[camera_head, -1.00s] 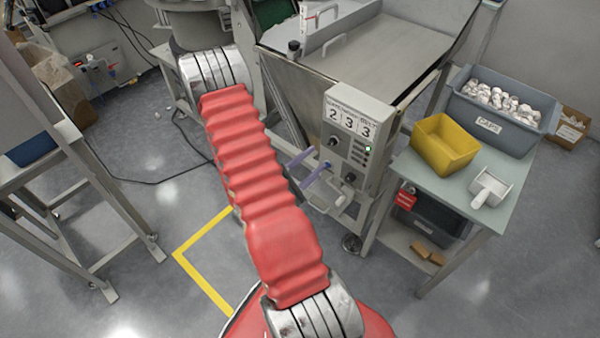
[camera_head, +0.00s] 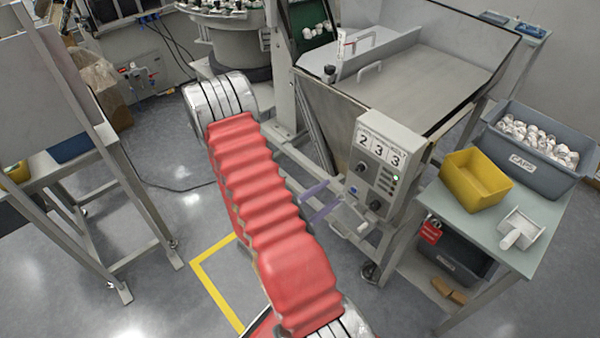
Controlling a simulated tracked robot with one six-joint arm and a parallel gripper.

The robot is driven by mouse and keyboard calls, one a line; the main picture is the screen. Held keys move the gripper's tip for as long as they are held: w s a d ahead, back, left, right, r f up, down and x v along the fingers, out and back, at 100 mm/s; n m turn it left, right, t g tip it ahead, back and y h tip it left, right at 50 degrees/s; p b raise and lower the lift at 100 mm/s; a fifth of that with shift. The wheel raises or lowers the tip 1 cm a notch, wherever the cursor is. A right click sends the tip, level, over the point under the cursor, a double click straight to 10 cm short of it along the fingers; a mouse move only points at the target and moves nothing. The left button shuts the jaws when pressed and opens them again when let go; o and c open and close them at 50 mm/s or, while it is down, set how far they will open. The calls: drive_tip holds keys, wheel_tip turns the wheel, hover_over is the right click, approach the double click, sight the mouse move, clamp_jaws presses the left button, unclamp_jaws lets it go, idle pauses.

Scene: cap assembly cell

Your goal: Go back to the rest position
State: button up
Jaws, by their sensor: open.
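My gripper (camera_head: 320,203) shows as two purple fingers just right of my red-sleeved arm, in front of the hopper machine's control box. The fingers stand apart with nothing visible between them, so it is open and empty. It appears clear of the control box (camera_head: 384,168), though the depth is hard to judge. My arm's red sleeve crosses the middle of the picture and hides part of the floor and the machine's lower frame.
The hopper (camera_head: 420,85) stands behind. On the right, a bench (camera_head: 470,222) holds a grey caps bin (camera_head: 525,168), a yellow bin (camera_head: 475,182) and a white scoop (camera_head: 520,232). A steel-framed table (camera_head: 60,185) stands at left. Floor with yellow tape (camera_head: 215,290) lies open between.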

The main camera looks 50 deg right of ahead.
idle(0.4)
drive_tip(key=s+a+f+m+g+y, duration=0.1)
drive_tip(key=s+a+g+y, duration=0.4)
drive_tip(key=s, duration=0.4)
drive_tip(key=a+r+m+g+y, duration=0.2)
drive_tip(key=a+r+m+y, duration=0.15)
drive_tip(key=a+y, duration=0.2)
drive_tip(key=w+a+r+m+t+y, duration=0.25)
drive_tip(key=w+a+r+t, duration=0.2)
drive_tip(key=a, duration=0.45)
drive_tip(key=w+a+r+m+t+y, duration=0.1)
drive_tip(key=w+a+r+t+y, duration=0.25)
drive_tip(key=w+a, duration=0.35)
drive_tip(key=a+r+n+t+y, duration=0.1)
drive_tip(key=a+r+t, duration=0.6)
drive_tip(key=r, duration=0.9)
drive_tip(key=a, duration=0.3)
drive_tip(key=shift+w, duration=0.35)
